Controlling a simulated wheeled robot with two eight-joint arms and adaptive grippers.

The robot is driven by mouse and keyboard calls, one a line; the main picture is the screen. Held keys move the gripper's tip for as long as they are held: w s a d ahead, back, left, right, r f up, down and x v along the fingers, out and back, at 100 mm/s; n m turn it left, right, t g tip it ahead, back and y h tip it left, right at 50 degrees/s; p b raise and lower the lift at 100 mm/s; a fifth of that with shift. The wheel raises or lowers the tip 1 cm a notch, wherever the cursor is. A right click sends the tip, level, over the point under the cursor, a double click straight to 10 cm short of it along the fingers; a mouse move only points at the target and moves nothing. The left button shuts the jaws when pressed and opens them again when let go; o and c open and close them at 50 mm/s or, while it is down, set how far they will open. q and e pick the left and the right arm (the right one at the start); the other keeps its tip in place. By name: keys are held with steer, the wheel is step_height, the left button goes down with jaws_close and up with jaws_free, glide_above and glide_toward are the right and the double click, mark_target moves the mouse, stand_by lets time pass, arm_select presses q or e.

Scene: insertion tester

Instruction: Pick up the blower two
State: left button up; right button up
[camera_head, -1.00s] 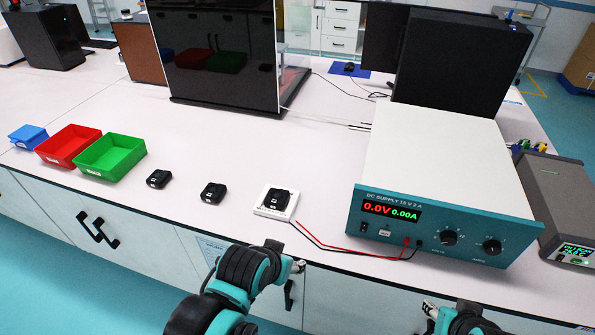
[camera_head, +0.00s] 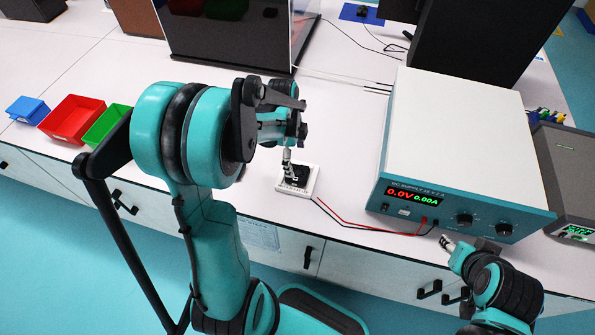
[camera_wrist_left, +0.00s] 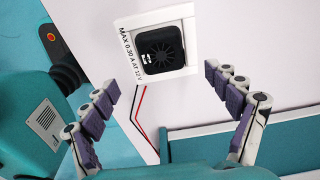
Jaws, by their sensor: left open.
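A black square blower (camera_head: 299,177) with a round fan sits in a white square fixture (camera_head: 309,190) near the table's front edge. In the left wrist view the blower (camera_wrist_left: 161,50) lies flat in the fixture (camera_wrist_left: 189,14), ahead of the fingers. My left gripper (camera_head: 289,166) is just above the fixture; its fingers are spread and empty in the left wrist view (camera_wrist_left: 161,80). Two other black blowers seen earlier are mostly or wholly hidden behind my left arm. My right gripper (camera_head: 447,242) is low in front of the power supply; its finger opening is unclear.
A teal and white power supply (camera_head: 455,140) stands right of the fixture, with red and black wires (camera_head: 375,229) between them. Blue (camera_head: 28,109), red (camera_head: 74,119) and green (camera_head: 104,126) bins sit at the left. A dark glossy panel (camera_head: 235,40) stands behind.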

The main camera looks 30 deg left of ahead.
mark_target(297, 172)
arm_select(q)
step_height(297, 172, down, 2)
steer(key=shift+d+f+b, duration=0.1)
steer(key=shift+d+b, duration=0.05)
steer(key=shift+b, duration=0.3)
steer(key=f+b, duration=0.2)
steer(key=f, duration=0.3)
steer(key=shift+w, duration=0.2)
steer(key=shift+c, duration=1.3)
steer(key=c, duration=1)
